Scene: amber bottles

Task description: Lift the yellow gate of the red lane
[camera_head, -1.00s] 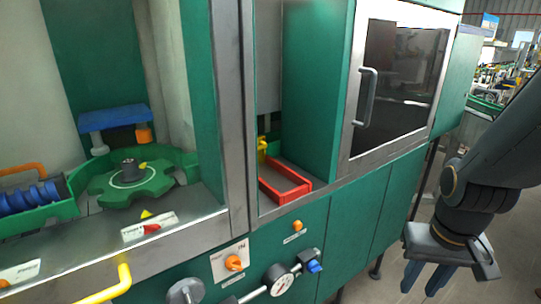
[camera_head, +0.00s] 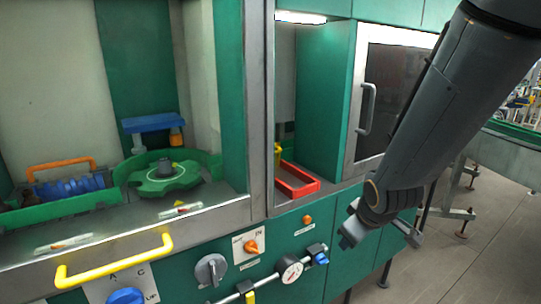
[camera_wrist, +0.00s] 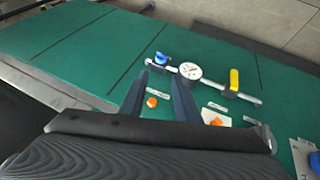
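The red lane (camera_head: 297,181) is a small red-walled channel in the narrow opening of the green machine, in the head view. The yellow gate (camera_head: 278,153) is a small upright yellow piece at its back left end, partly hidden by the metal frame post. My gripper (camera_head: 382,236) is in front of the machine, right of and lower than the red lane, apart from it. In the wrist view my gripper (camera_wrist: 160,78) has its two dark fingers spread with nothing between them. The wrist view shows neither lane nor gate.
A steel frame post (camera_head: 258,110) borders the opening on the left and a closed door with a handle (camera_head: 367,108) is on the right. A yellow bar handle (camera_head: 115,262), a gauge (camera_head: 291,270) and knobs stick out below. Open floor lies at right.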

